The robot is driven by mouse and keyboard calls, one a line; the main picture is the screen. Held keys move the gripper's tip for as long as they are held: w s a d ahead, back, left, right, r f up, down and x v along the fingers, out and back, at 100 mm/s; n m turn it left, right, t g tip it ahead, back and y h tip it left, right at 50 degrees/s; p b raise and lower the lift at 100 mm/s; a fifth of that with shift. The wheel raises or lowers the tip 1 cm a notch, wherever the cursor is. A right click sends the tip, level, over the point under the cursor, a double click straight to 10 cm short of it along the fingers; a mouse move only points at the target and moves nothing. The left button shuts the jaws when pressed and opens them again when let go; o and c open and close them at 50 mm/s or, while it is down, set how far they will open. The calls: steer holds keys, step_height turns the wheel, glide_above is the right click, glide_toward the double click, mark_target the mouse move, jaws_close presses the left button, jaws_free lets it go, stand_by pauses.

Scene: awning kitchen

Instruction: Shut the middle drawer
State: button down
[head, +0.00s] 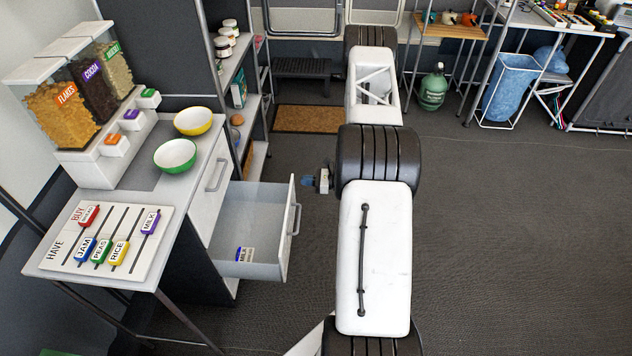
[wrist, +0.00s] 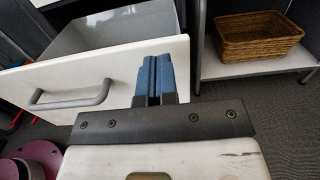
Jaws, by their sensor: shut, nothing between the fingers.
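The middle drawer (head: 236,267) stands pulled out of the white cabinet, with its grey inside showing. Its white front with a grey bar handle (head: 295,219) faces right, toward my arm. My gripper (head: 306,182) is just right of the drawer front, near its far end, and partly hidden by my arm. In the wrist view the drawer front (wrist: 115,68) spans the left, with the handle (wrist: 70,97) left of my gripper (wrist: 154,78). The blue fingers are shut together and empty, upright before the front's right part. I cannot tell whether they touch it.
A small blue-and-white labelled piece (head: 243,254) lies in the drawer. A closed drawer front (head: 207,195) is above it. Bowls (head: 176,156) and food bins stand on the counter. A shelf unit (head: 251,110) is behind; its wicker basket (wrist: 255,36) shows in the wrist view.

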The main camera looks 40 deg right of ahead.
steer(key=shift+x, duration=1.6)
steer(key=shift+a, duration=0.1)
steer(key=x, duration=2.6)
steer(key=shift+w+a, duration=0.1)
steer(key=shift+w, duration=0.15)
steer(key=v, duration=1.5)
